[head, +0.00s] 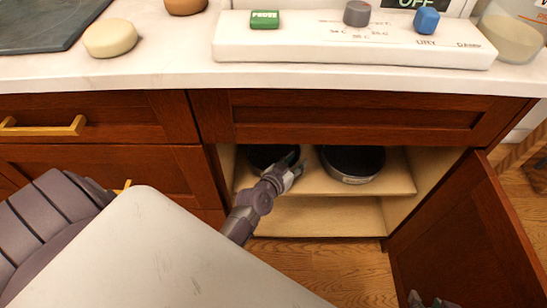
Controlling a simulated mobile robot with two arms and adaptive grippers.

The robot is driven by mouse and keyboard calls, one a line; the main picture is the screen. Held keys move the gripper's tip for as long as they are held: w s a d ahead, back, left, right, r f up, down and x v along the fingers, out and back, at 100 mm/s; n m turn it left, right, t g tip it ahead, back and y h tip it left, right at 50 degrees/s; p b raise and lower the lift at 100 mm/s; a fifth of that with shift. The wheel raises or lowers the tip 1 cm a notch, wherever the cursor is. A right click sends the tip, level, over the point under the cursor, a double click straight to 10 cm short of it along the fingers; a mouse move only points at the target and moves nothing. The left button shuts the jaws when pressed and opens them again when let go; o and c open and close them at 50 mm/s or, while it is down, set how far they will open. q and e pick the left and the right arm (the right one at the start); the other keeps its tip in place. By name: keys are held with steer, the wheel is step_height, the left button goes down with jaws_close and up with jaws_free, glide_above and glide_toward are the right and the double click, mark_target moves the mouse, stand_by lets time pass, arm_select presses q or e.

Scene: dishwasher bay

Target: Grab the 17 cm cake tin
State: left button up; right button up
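Two round dark tins stand on the upper shelf of an open cabinet in the head view. The left tin (262,152) looks smaller and is partly hidden by my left gripper (293,164). The right tin (352,177) looks larger, with a grey outer wall and a small label too small to read. Which one measures 17 cm cannot be read. My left gripper is at the right front rim of the left tin; whether its fingers are closed on the rim is unclear. My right gripper (427,301) shows only its tips at the bottom edge, apart and empty, by the cabinet door.
The cabinet door (465,240) hangs open at the right. A drawer front (360,113) and the counter edge lie above the opening. The lower shelf (320,217) looks empty. A white control panel (350,45) with buttons is on the counter.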

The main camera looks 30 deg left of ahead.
arm_select(q)
jaws_close()
steer(key=shift+r, duration=0.15)
stand_by(0.4)
